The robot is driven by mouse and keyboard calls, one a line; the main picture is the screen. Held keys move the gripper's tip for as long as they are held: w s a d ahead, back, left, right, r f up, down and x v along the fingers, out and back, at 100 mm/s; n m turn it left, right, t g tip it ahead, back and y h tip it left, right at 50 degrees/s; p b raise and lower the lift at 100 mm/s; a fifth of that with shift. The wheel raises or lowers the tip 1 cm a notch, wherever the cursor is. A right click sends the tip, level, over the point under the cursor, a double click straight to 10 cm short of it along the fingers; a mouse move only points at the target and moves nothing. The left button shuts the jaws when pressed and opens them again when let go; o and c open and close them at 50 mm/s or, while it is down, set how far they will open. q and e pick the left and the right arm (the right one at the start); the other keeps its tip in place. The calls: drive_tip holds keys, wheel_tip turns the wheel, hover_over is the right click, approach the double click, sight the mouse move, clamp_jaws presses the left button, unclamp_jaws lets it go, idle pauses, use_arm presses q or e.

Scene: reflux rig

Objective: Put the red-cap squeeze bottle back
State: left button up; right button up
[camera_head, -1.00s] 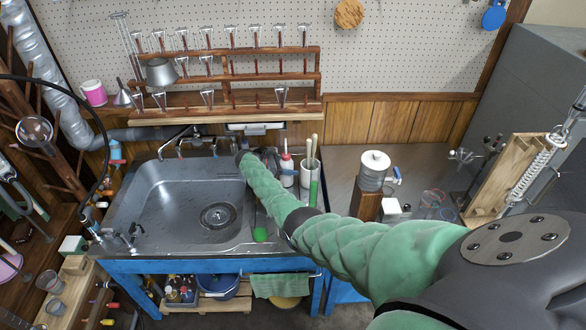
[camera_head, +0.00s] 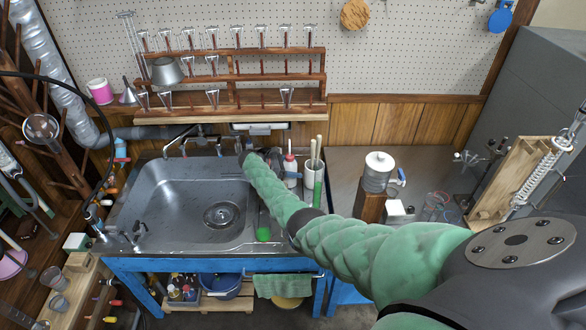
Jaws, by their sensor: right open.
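The red-cap squeeze bottle (camera_head: 290,172) stands upright at the back right of the sink counter, a white bottle with a red top. My right arm, in a green sleeve, comes in from the right and reaches over the counter to the sink's back right. My right gripper (camera_head: 273,158) is open, small and partly hidden behind the sleeve, just left of the bottle. I cannot tell whether its fingers touch the bottle. My left gripper is out of view.
A white holder (camera_head: 310,184) with brushes stands close right of the bottle. The steel sink (camera_head: 180,195) lies left, with taps behind it. A wooden rack (camera_head: 240,110) of glassware is above.

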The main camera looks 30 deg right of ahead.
drive_tip(key=b+v, duration=0.4)
drive_tip(key=v, duration=0.6)
drive_tip(key=shift+w+a, duration=0.15)
drive_tip(key=shift+a, duration=0.2)
use_arm(q)
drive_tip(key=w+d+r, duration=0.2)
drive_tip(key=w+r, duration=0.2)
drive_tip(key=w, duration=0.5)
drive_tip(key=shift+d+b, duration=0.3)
drive_tip(key=shift+b, duration=0.05)
use_arm(e)
drive_tip(key=shift+w+a+r, duration=0.2)
drive_tip(key=shift+a+r, duration=0.2)
drive_tip(key=shift+a, duration=0.1)
